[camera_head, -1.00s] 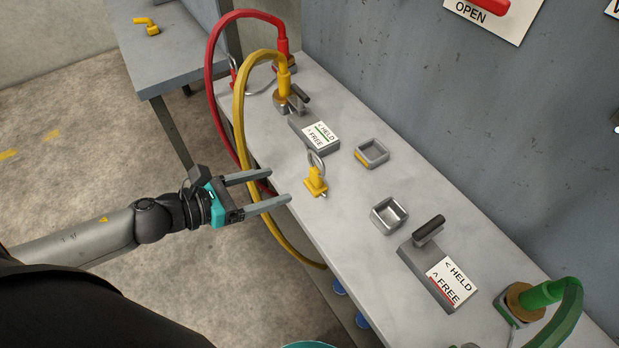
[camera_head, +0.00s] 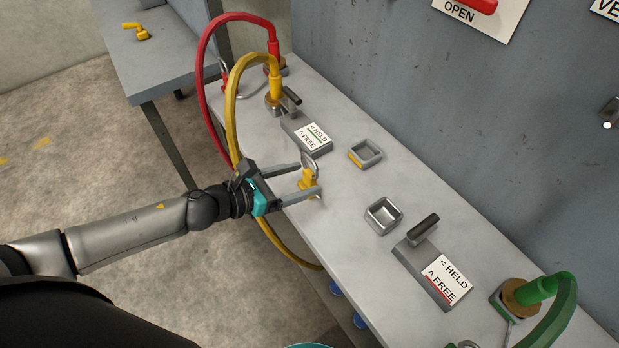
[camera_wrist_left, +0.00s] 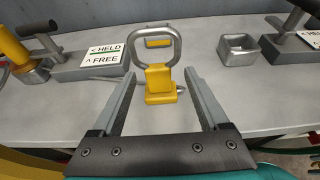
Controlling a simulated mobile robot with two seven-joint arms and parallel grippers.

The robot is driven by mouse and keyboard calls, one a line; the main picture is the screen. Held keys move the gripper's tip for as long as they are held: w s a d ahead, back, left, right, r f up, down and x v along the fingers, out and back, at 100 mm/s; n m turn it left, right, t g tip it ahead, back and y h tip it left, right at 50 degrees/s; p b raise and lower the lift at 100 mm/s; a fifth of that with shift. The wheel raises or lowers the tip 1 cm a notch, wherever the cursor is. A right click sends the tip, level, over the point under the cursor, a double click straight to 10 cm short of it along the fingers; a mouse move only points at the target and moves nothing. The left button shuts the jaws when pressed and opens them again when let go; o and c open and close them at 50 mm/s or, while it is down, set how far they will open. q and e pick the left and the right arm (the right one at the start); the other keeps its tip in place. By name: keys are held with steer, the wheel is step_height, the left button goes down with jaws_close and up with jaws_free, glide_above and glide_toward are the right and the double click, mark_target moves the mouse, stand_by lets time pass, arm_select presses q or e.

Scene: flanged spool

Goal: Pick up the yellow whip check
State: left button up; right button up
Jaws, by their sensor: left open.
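The yellow whip check (camera_head: 307,181) stands on the grey bench, a yellow block with a metal loop at its top. In the left wrist view the whip check (camera_wrist_left: 159,82) shows upright, centred ahead between the fingers. My left gripper (camera_head: 312,173) is open, with one finger on each side of the whip check. In the left wrist view, gaps show between the whip check and both fingers of the left gripper (camera_wrist_left: 161,75). My right gripper is not in view.
Two square metal holders (camera_head: 365,153) (camera_head: 384,215) sit right of the whip check. Two levered blocks with HELD/FREE labels (camera_head: 314,136) (camera_head: 446,279) flank them. Yellow (camera_head: 232,110) and red (camera_head: 203,75) hoses loop behind the left gripper. A green hose (camera_head: 562,300) is lower right.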

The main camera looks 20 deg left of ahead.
mark_target(320, 183)
arm_select(q)
steer(key=shift+f+b+x, duration=0.2)
steer(key=shift+b+x, duration=0.1)
steer(key=shift+x, duration=2.85)
steer(key=shift+a, duration=0.15)
jaws_close()
